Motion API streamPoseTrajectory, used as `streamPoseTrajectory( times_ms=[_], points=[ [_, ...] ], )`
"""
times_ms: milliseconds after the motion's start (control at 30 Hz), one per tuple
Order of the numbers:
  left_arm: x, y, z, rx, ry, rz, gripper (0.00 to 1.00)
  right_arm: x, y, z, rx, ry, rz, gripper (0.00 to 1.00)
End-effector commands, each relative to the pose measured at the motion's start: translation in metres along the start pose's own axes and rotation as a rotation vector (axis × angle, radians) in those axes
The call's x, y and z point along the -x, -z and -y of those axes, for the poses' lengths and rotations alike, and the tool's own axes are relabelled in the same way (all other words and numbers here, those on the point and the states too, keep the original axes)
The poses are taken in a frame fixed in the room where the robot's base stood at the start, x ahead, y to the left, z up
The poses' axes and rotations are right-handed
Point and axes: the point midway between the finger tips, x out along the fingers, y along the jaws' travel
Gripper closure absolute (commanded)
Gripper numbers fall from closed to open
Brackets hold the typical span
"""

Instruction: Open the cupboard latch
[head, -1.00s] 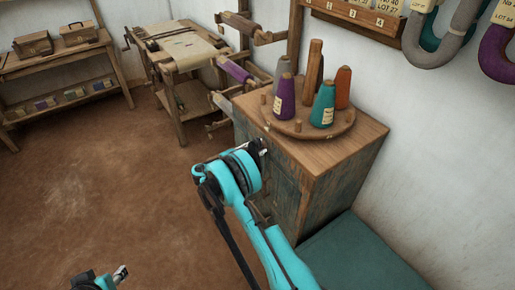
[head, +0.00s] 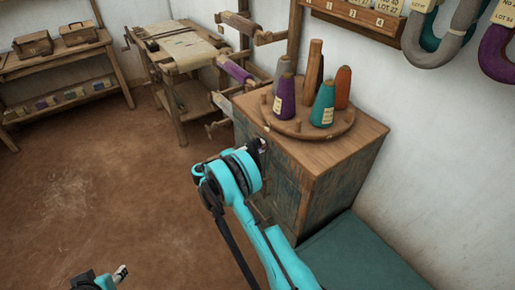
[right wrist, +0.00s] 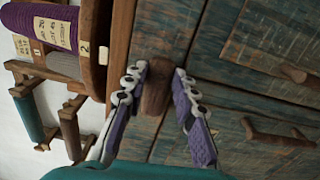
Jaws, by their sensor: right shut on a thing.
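The cupboard (head: 345,180) has a brown wooden top and worn blue-green sides. In the right wrist view its weathered plank doors (right wrist: 225,95) show. The wooden latch (right wrist: 155,90) is a short brown block on the cupboard front, between the two fingers of my right gripper (right wrist: 158,98), which is shut on it. In the head view my right gripper (head: 258,147) is at the upper front of the cupboard, and the latch is hidden there. My left gripper (head: 121,272) shows only partly at the bottom left, far from the cupboard; its jaw opening is unclear.
A round rack (head: 310,129) with several yarn cones stands on the cupboard top. Two wooden door handles (right wrist: 280,133) are near the latch. A loom (head: 180,60) stands behind, a bench (head: 60,64) at the far left. A green surface (head: 360,255) lies right. Brown floor is open at left.

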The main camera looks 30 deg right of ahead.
Motion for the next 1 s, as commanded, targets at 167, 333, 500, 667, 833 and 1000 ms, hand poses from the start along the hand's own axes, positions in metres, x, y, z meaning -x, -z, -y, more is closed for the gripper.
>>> streamPoseTrajectory(
  times_ms=[167, 333, 500, 667, 833, 1000],
  points=[
    [-0.0001, 0.0000, 0.0000, 0.000, 0.000, 0.000, 0.60, 0.0000, -0.0002, 0.0006, -0.043, 0.001, 0.000, 1.00],
    [-0.0001, 0.0000, 0.0000, 0.000, 0.000, 0.000, 0.60, 0.0000, -0.0002, 0.0006, -0.058, 0.001, 0.000, 1.00],
    [-0.0001, -0.0001, 0.0000, 0.000, 0.000, 0.000, 0.60, 0.0000, -0.0002, 0.0007, -0.060, 0.002, 0.001, 1.00],
    [-0.0001, -0.0001, 0.0000, 0.000, 0.000, 0.000, 0.60, 0.0000, -0.0003, 0.0007, -0.060, 0.002, 0.001, 1.00],
    [-0.0001, 0.0000, 0.0000, 0.000, 0.000, 0.000, 0.60, 0.0000, -0.0002, 0.0006, -0.059, 0.001, 0.000, 0.52],
    [0.0000, 0.0000, 0.0000, 0.000, 0.000, 0.000, 0.60, 0.0000, -0.0001, 0.0004, -0.058, 0.001, 0.000, 0.52]
  ],
)
